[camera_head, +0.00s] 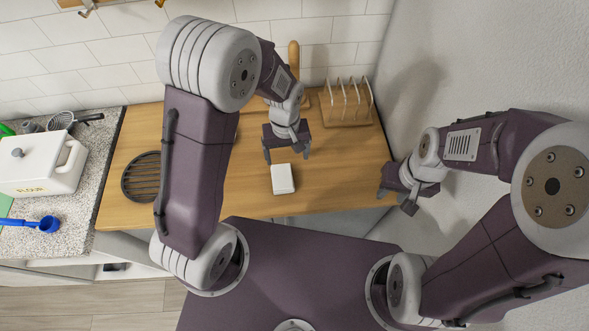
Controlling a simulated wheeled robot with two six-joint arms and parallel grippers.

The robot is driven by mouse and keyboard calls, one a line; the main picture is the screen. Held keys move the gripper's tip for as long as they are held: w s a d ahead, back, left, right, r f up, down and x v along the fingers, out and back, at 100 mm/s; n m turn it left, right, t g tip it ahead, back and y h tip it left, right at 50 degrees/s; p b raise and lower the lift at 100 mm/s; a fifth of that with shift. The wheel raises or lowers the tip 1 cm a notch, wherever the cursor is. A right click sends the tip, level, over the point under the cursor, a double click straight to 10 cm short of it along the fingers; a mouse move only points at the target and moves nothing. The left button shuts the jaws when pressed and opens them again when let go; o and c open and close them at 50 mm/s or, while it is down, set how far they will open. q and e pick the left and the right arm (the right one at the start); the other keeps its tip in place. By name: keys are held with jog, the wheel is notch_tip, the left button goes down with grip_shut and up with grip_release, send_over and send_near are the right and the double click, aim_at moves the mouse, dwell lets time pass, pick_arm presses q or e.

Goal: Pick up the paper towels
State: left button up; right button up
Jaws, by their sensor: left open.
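The paper towels look like a small white block (283,179) lying on the wooden counter (340,170), near its front edge. My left gripper (287,155) is open and empty. In the picture it is just above the white block, with its fingers spread and pointing down towards the counter. I cannot tell its exact height; no contact with the block shows. My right gripper (397,199) is at the right end of the counter, near the wall, with its fingers apart and nothing between them.
A wooden rack (347,103) stands at the back right, beside a wooden handle (294,56). A dark round grate (143,177) lies left. A white flour box (40,163) and a blue scoop (46,224) are on the speckled counter. Wood right of the block is clear.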

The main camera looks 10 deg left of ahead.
aim_at(282, 175)
pick_arm(q)
jog(key=shift+s+a+f, duration=0.25)
jog(key=shift+s+a, duration=0.25)
jog(key=shift+s+a+f, duration=0.25)
jog(key=shift+s+a, duration=0.2)
jog(key=shift+s, duration=0.05)
jog(key=f, duration=0.1)
jog(key=w+d+f, duration=0.1)
jog(key=f, duration=0.1)
jog(key=shift+d+p, duration=0.1)
jog(key=shift+p, duration=0.3)
jog(key=f, duration=0.1)
jog(key=a+f, duration=0.1)
jog(key=s+f+p, duration=0.1)
jog(key=f, duration=0.1)
jog(key=shift+a, duration=0.2)
jog(key=shift+w+f, duration=0.15)
jog(key=shift+f, duration=0.25)
jog(key=shift+w+d+f, duration=0.1)
jog(key=shift+w+d, duration=0.05)
jog(key=shift+d, duration=0.05)
jog(key=shift+a, duration=0.1)
jog(key=c, duration=1.4)
pick_arm(e)
jog(key=r, duration=0.1)
jog(key=s+a+r, duration=0.1)
jog(key=shift+a+r, duration=0.25)
jog(key=shift+r, duration=0.05)
pick_arm(q)
jog(key=shift+r, duration=0.2)
